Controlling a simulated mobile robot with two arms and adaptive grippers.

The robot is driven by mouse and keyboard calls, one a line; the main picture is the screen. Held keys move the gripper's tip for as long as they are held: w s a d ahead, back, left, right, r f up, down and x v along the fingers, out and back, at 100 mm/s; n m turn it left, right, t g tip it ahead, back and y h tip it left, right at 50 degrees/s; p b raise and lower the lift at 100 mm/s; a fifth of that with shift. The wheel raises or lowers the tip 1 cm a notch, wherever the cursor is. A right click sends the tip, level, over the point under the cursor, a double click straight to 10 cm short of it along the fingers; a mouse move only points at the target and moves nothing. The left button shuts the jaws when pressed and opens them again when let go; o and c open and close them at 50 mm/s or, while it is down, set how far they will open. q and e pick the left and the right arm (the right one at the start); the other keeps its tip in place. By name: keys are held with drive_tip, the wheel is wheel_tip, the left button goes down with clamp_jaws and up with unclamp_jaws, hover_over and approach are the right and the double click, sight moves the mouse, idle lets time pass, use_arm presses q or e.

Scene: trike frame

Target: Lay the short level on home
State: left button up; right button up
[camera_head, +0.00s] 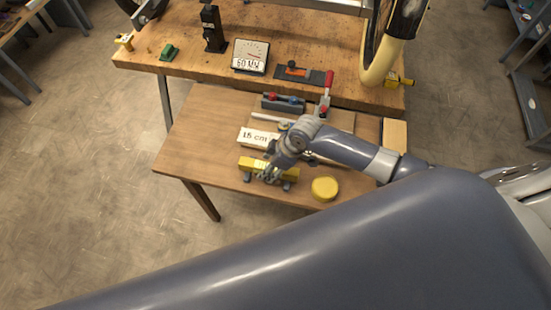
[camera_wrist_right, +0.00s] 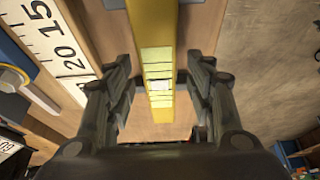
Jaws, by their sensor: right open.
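The short level is a yellow bar (camera_head: 252,163) at the front of the low wooden table, with dark supports (camera_head: 247,177) beside or under it. My right gripper (camera_head: 271,174) is over it, hiding its middle. In the right wrist view the level (camera_wrist_right: 159,70) runs between the two fingers of the gripper (camera_wrist_right: 162,95), with its pale vial window in the middle. The fingers are open, with a gap on each side. I cannot tell whether the level rests fully on the supports. No place marked as home is readable. My left gripper is not in view.
A white "15 cm" label (camera_head: 258,138) lies behind the level, and a round yellow object (camera_head: 324,188) stands to its right. A red-handled clamp (camera_head: 326,92) rises behind. The workbench (camera_head: 190,52) holds a gauge (camera_head: 250,56). The table's left part is clear.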

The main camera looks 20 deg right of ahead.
drive_tip(key=v, duration=1.1)
drive_tip(key=shift+r, duration=0.25)
